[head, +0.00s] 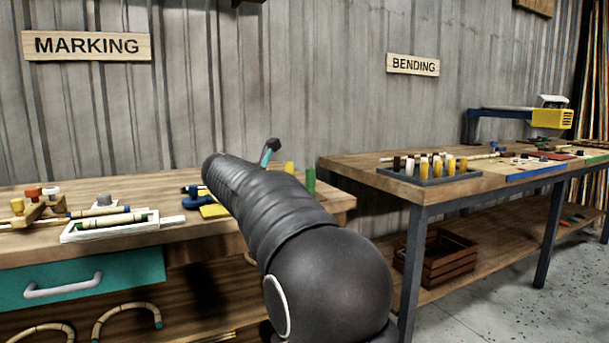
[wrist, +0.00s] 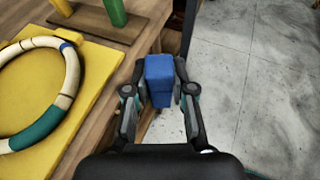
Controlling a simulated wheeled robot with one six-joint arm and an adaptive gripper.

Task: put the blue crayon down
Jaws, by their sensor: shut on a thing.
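The blue crayon (wrist: 160,78) is a thick blue block in the middle of the wrist view. My gripper (wrist: 160,92) is shut on it, with one finger on each side. It hangs at the edge of the marking table, with wood below left and the concrete floor to the right. How high it is above the table I cannot tell. In the head view my arm hides the crayon and most of my gripper; one dark and teal finger part (head: 270,150) shows above the arm.
A yellow board (wrist: 85,85) with a banded rattan ring (wrist: 72,78) lies left of my gripper. A green post (wrist: 115,12) and a yellow post stand beyond. A white tray (head: 68,237) sits on the marking table (head: 190,238). The bending table (head: 425,190) stands to the right.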

